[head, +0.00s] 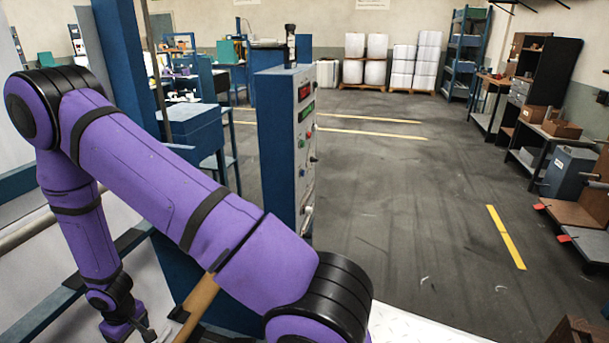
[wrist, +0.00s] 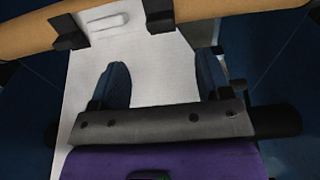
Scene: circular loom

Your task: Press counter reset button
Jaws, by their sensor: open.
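The blue control column (head: 283,135) stands in the middle of the head view, its panel turned to the right and seen at a steep angle. The panel carries a red display (head: 304,92), a green display (head: 306,111) and several small buttons (head: 309,146). I cannot tell which one is the counter reset button. My gripper (wrist: 161,66) is open and empty in the wrist view, its two dark blue fingers apart over a white sheet. In the head view it is low at the left, partly cut off by the bottom edge and well away from the panel.
A tan roller (wrist: 215,12) with black clamps lies beyond my fingertips. A blue post (head: 130,60) rises behind my arm. The grey floor (head: 400,200) right of the column is clear. Shelves and boxes (head: 562,128) line the right wall.

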